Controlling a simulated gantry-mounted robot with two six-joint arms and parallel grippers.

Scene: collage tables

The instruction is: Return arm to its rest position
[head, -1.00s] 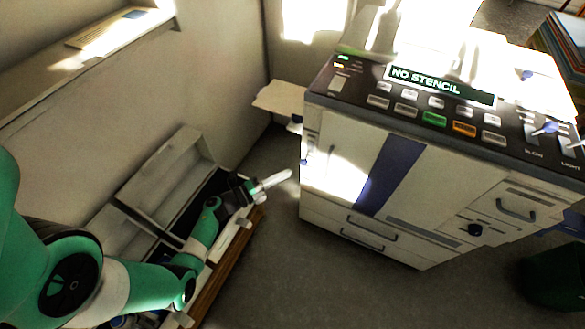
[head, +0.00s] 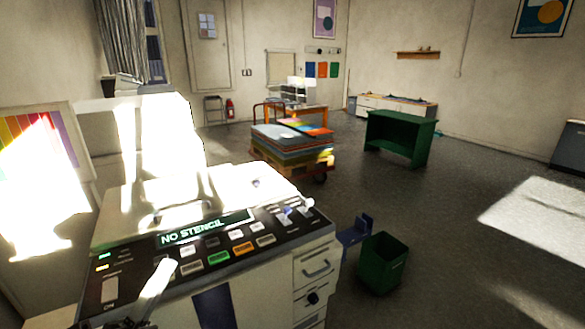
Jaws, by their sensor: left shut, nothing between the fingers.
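My left gripper (head: 167,266) shows at the bottom left of the head view, its pale fingers pointing up and to the right. The fingers are shut with nothing between them. They overlap the near left part of the copier machine's control panel (head: 208,243) in the picture; I cannot tell whether they touch it. The rest of my left arm is mostly below the frame. My right gripper is not in view.
The cream machine (head: 316,262) fills the lower left, its display reading "NO STENCIL". A green bin (head: 382,265) stands to its right. Behind are a cart of stacked coloured sheets (head: 290,146) and a green table (head: 400,137). The floor at right is clear.

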